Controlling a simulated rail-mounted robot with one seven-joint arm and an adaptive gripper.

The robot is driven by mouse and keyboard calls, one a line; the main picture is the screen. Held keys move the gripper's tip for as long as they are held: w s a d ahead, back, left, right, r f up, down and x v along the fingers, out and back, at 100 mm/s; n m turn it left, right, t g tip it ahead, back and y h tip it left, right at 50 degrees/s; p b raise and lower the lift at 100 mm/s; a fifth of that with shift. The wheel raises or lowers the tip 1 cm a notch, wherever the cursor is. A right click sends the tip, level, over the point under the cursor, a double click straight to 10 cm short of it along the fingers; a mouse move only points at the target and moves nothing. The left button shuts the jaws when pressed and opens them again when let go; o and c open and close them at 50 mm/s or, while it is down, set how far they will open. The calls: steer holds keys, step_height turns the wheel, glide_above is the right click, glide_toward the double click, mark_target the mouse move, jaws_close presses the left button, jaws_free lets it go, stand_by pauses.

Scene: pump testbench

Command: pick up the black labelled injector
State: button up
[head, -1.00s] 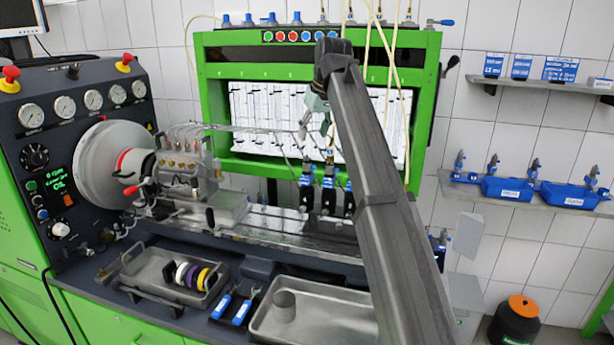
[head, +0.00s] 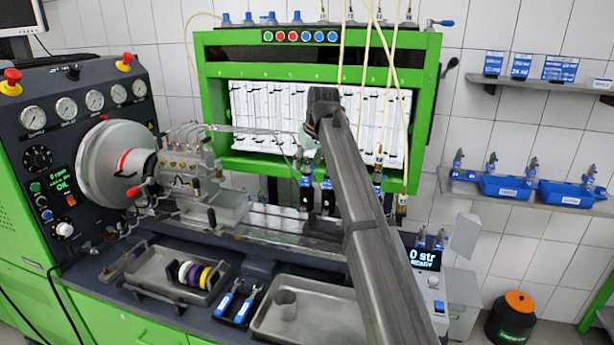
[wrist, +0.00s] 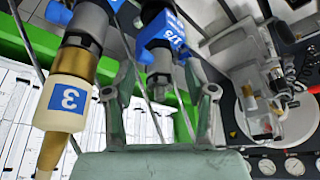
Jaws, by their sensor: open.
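Injectors with dark bodies and blue parts hang in a row below the green frame in the head view; I see one injector (head: 306,190) and a neighbour (head: 328,194). In the wrist view, a blue-and-dark injector (wrist: 162,40) with a white-lettered label lies between and beyond the fingertips of my open gripper (wrist: 160,80). I cannot tell whether they touch. To its left is a cream-and-brass fitting (wrist: 66,100) with a blue "3" label. In the head view my arm hides most of the gripper. Which injector is the black labelled one is not clear.
A metal tray (head: 262,330) and a tray of coloured rings (head: 135,258) lie on the bench front. The pump (head: 185,165) stands left of the injectors. Pale hoses (head: 388,110) hang in front of the green frame (head: 213,120). Blue bins (head: 505,187) sit on the right shelf.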

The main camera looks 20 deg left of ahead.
steer(key=shift+f, duration=0.15)
jaws_close()
